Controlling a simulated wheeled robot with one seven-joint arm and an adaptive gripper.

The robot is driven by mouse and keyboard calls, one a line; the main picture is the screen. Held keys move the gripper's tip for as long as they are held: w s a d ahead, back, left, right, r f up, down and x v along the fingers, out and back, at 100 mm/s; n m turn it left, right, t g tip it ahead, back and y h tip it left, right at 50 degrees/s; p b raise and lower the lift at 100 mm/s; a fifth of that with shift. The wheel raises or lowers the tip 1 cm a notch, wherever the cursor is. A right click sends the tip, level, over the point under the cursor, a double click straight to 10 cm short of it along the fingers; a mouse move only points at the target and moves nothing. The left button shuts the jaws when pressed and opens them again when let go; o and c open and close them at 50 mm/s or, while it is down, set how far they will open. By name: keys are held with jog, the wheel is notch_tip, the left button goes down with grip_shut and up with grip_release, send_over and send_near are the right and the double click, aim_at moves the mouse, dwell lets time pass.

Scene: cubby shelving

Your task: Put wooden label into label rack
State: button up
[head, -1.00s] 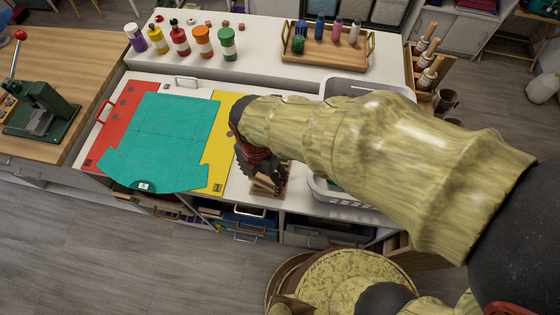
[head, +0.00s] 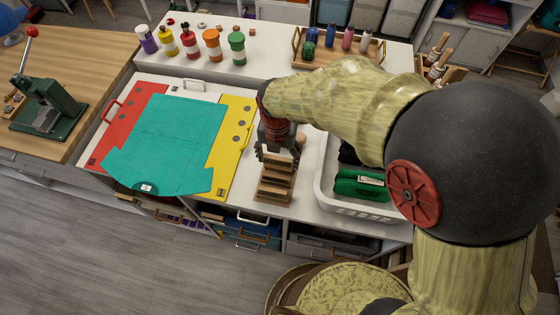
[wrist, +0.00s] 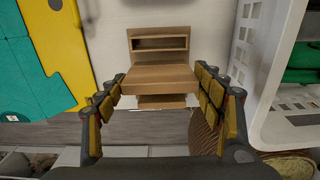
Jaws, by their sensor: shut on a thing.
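The wooden label rack (head: 272,193) stands on the white counter, right of the yellow board. Its slotted upper part (wrist: 160,31) shows in the wrist view. My gripper (head: 277,154) is over the rack's far end, pointing down. In the wrist view my gripper (wrist: 160,84) has one finger on each side of a flat wooden piece, which I take to be the wooden label (wrist: 160,78), and is shut on it. The label overlaps the rack there; I cannot tell whether it touches a slot. In the head view I cannot separate the label from the rack.
A white basket (head: 330,195) with green items (head: 360,184) stands close on the right. A teal sheet (head: 165,145) lies over the red and yellow boards on the left. Paint bottles (head: 190,42) and a wooden tray (head: 325,55) stand on the raised shelf behind.

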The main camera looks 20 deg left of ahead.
jog(key=w+f, duration=0.3)
jog(key=shift+a+f+b, duration=0.2)
jog(key=shift+f+b, duration=0.05)
jog(key=shift+b, duration=0.1)
jog(key=shift+w+f+b, duration=0.1)
jog(key=shift+f+b, duration=0.25)
jog(key=shift+f, duration=1.25)
jog(key=shift+f, duration=0.15)
jog(key=o, duration=1.2)
notch_tip(320, 180, up, 12)
jog(key=shift+r+p, duration=0.15)
jog(key=shift+p, duration=1.1)
